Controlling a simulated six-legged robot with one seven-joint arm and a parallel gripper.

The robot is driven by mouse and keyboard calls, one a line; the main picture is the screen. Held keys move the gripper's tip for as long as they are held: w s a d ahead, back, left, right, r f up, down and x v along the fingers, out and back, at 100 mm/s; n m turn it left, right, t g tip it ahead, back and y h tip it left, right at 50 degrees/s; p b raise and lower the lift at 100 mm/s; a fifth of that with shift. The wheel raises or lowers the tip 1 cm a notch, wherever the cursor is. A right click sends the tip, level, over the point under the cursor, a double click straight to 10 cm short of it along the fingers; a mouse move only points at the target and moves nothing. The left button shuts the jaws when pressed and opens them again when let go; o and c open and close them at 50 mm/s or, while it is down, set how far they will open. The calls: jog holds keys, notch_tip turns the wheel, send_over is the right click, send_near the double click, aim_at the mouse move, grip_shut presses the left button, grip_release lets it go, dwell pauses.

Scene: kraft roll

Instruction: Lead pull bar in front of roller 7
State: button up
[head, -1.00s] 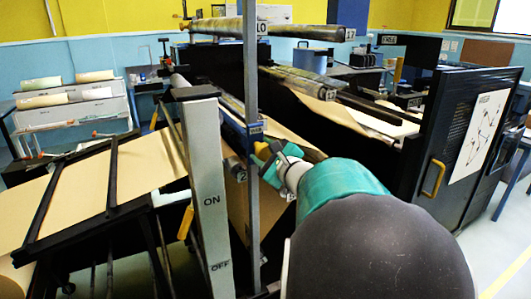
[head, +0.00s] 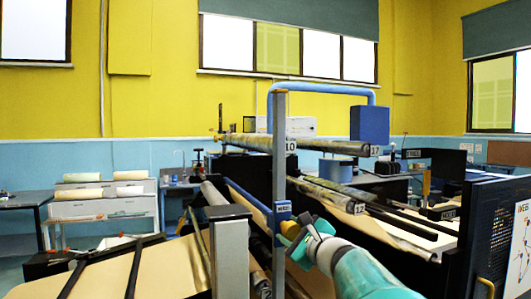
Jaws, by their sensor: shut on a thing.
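My gripper (head: 297,238) is shut on the end of the pull bar, by its blue block (head: 283,212) with a small label. The blue bar (head: 247,196) runs from there back to the left, above the brown paper (head: 318,277). The held end is beside the grey upright post (head: 279,165), and the contact itself is partly hidden. A long upper roller (head: 300,144) carries an end label that looks like 17 or 7. A lower roller behind my gripper to the right has a 12 label (head: 354,208). No clearly readable 7 shows.
A wide grey post (head: 229,250) stands in the left foreground, near the sloping paper table (head: 100,270). A dark perforated panel (head: 490,235) closes off the right. A 10 label (head: 291,146) shows behind the thin post.

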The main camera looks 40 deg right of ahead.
notch_tip(320, 180, up, 20)
jog(key=shift+a+f, duration=0.2)
jog(key=shift+a, duration=0.05)
dwell(0.5)
jog(key=shift+w, duration=0.1)
